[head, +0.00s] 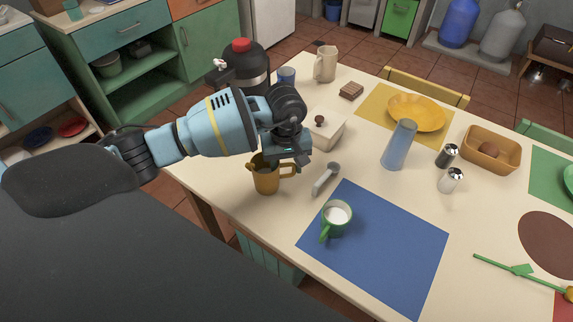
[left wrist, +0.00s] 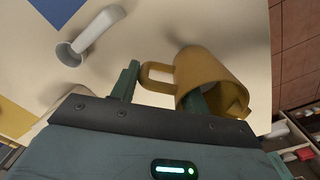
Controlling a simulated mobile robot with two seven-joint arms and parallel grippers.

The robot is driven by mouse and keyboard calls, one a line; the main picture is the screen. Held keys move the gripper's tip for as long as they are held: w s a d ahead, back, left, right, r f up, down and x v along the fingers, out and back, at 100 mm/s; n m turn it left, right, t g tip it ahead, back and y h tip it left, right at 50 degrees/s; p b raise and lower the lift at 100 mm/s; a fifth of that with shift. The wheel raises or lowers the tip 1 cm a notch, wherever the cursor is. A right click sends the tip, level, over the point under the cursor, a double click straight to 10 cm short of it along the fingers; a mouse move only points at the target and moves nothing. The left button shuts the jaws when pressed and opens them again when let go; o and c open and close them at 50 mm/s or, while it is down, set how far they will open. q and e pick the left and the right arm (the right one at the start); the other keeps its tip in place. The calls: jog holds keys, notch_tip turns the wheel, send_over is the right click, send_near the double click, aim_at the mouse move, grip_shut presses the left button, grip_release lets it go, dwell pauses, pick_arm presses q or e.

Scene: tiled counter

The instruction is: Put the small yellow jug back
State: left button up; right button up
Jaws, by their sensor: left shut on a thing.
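The small yellow jug (head: 265,181) is upright at the table's near left edge, its handle on the right. My left gripper (head: 283,161) comes down over the jug's handle side and is shut on it. In the left wrist view the jug (left wrist: 222,72) shows its open mouth. One finger of my left gripper (left wrist: 160,90) reaches into the mouth, and the other is outside by the handle. Whether the jug's base touches the table is hard to tell. My right gripper is not in view.
A white-grey utensil (head: 326,179) lies right of the jug, also in the left wrist view (left wrist: 92,34). A green cup (head: 337,222) stands on the blue mat (head: 400,250). A lidded white box (head: 325,133) and dark flask (head: 243,67) stand behind. A blue glass (head: 399,146) stands right.

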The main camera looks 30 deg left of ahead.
pick_arm(q)
jog(key=shift+f, duration=0.15)
jog(key=o, duration=1.2)
jog(key=shift+o, duration=0.2)
notch_tip(320, 180, up, 12)
jog(key=shift+r, duration=0.2)
jog(key=shift+s, duration=0.1)
